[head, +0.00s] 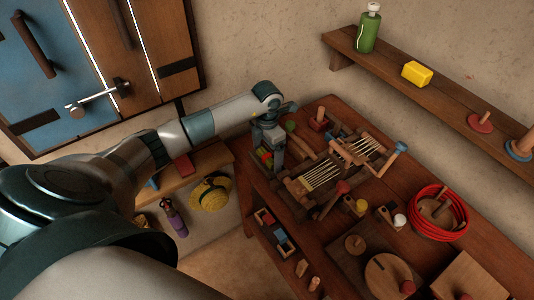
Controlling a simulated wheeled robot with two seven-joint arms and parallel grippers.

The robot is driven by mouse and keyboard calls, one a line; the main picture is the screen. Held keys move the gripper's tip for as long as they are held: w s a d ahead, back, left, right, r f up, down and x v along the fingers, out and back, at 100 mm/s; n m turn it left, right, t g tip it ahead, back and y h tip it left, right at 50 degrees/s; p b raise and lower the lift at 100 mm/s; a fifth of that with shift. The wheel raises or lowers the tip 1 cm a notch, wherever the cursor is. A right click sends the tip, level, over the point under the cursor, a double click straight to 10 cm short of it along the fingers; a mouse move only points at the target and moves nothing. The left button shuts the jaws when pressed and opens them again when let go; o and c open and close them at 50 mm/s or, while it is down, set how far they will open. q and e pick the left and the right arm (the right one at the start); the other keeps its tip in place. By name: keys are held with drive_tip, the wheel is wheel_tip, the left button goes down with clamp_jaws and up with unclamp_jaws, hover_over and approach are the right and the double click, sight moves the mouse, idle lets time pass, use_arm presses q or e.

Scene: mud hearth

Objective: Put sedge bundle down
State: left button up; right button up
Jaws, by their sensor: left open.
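My left arm reaches in from the left, and its open gripper (272,160) points down at the left end of the dark wooden table (334,253). Small red, green and yellow pieces (264,157) show right beside its fingers, partly hidden by them. I cannot make out a sedge bundle for certain. A small green thing (290,126) lies just right of the gripper. My right gripper is not in view.
A wooden frame strung with pale cords (355,150) fills the table's middle. A red coil (439,212) lies to its right. A wall shelf (450,92) holds a green bottle (368,28) and a yellow block (417,74). A yellow hat (211,193) lies lower left.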

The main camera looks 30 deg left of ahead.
sight(267, 155)
use_arm(q)
drive_tip(key=shift+r, duration=0.15)
drive_tip(key=shift+r, duration=0.45)
wheel_tip(267, 155, up, 11)
drive_tip(key=b, duration=0.4)
idle(0.4)
